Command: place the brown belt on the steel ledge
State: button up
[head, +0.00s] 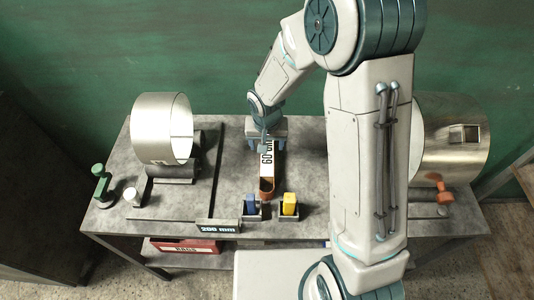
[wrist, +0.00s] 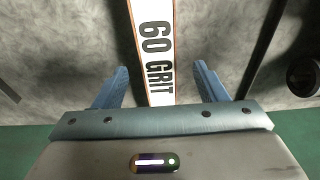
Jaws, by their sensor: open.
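The brown belt (head: 267,185) lies on the grey table in the head view, near the middle, as a narrow strip with a brown near end. Its white, orange-edged band reads "60 GRIT" and also shows in the wrist view (wrist: 155,45). My gripper (head: 266,146) is over the belt's far part, pointing down. In the wrist view my gripper (wrist: 160,86) is open, with one blue finger on each side of the band and gaps between. I cannot tell for sure which surface is the steel ledge.
A steel drum (head: 162,125) stands at the left and another (head: 455,145) at the right. A blue block (head: 250,205) and a yellow block (head: 289,204) stand in holders near the front edge, by a "200 mm" sign (head: 218,227). A red rags box (head: 185,246) is below.

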jog(key=shift+w+d+f+p, duration=0.1)
jog(key=shift+w+f+p, duration=0.15)
jog(key=shift+f, duration=1.05)
jog(key=shift+w+f+p, duration=0.2)
jog(key=shift+f, duration=1.05)
jog(key=c, duration=1.3)
jog(key=shift+r, duration=0.1)
